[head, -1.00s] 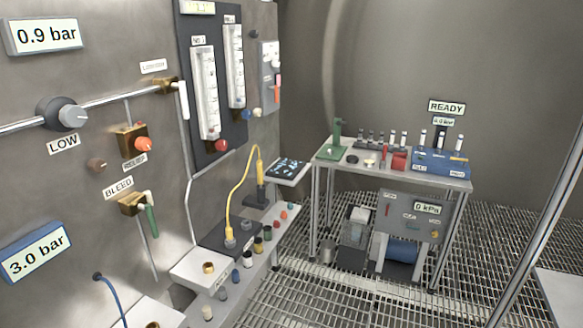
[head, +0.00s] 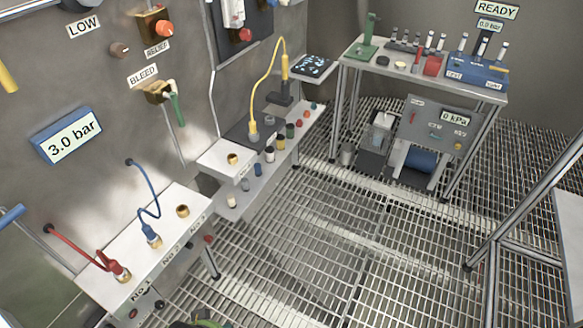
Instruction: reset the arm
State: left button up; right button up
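Neither of my grippers can be made out in the head view, and no arm link shows clearly. A small dark and green shape (head: 203,322) is cut off at the bottom edge; I cannot tell what it is.
A wall panel with a 3.0 bar display (head: 67,136) stands at left. A white bench (head: 150,262) with red and blue hoses is below it. A steel table (head: 425,75) with a blue rack (head: 478,71) stands at the back. The grating floor (head: 340,250) is open in the middle.

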pick_arm(q)
jog(key=s+f+g, duration=0.1)
jog(key=s+f, duration=0.2)
jog(key=f, duration=0.6)
jog(key=s+f, duration=0.4)
jog(key=f, duration=0.5)
jog(key=s+a+f+g, duration=0.1)
jog(key=s+a+f, duration=0.2)
jog(key=s+f, duration=0.5)
jog(key=s, duration=0.4)
jog(key=shift+f, duration=0.25)
